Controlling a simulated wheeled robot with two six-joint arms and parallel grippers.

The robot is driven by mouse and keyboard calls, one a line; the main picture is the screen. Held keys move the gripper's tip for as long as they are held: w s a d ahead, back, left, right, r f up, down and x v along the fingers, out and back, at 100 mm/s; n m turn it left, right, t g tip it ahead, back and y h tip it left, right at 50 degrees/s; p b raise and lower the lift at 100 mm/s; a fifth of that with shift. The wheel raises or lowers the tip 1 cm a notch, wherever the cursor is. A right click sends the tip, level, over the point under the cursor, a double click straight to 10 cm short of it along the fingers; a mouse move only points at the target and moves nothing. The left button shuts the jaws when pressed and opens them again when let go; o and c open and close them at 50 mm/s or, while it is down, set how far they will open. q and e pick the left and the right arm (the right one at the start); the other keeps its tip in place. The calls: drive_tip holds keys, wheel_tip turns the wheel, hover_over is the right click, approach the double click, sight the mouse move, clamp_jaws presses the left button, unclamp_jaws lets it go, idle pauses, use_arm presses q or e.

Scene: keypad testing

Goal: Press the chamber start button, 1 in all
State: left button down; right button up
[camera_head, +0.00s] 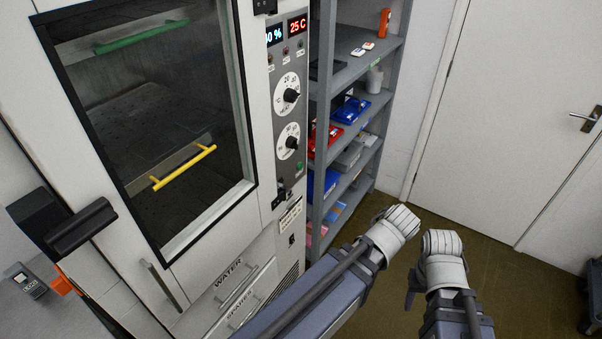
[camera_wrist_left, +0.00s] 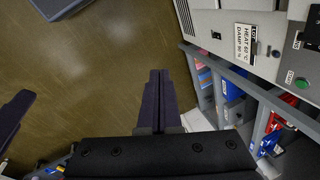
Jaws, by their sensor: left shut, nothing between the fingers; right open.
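The test chamber (camera_head: 243,60) stands at left centre with its glass door shut. A small green button (camera_head: 299,166) sits low on its control panel, below two black-pointer dials. The green button also shows at the right edge of the left wrist view (camera_wrist_left: 301,83). My left gripper (camera_wrist_left: 158,76) is shut and empty, over the floor to the left of the panel in that view, well apart from the button. In the head view its fingers are hidden behind my left wrist. My right gripper (camera_head: 412,284) is open, partly hidden, and clear of the panel.
A grey shelf rack (camera_head: 322,90) with red and blue items stands right of the chamber. A white door (camera_head: 500,110) is at the right. A yellow handle (camera_head: 184,167) shows inside the chamber. A label plate (camera_wrist_left: 245,43) is beside the panel. The floor in front is open.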

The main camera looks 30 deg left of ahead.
sight(300, 166)
use_arm(q)
drive_tip(key=w+a+f+m+t+y+b, duration=0.2)
drive_tip(key=w+a+m+t+y+b, duration=0.2)
drive_tip(key=w+a+b, duration=0.7)
drive_tip(key=w+a+f+m+t+y+b, duration=0.2)
drive_tip(key=w+a+m+t+y+b, duration=0.3)
drive_tip(key=w+b, duration=0.9)
drive_tip(key=w+a+m+t, duration=0.1)
drive_tip(key=a+m+t, duration=0.2)
drive_tip(key=a+m, duration=0.2)
drive_tip(key=shift+w+a+f+t, duration=0.25)
drive_tip(key=shift+a+f+t, duration=0.15)
drive_tip(key=shift+a, duration=0.35)
drive_tip(key=a, duration=0.8)
drive_tip(key=shift+w+a, duration=0.3)
drive_tip(key=shift+a, duration=0.1)
drive_tip(key=shift+a, duration=0.1)
drive_tip(key=shift+a, duration=0.3)
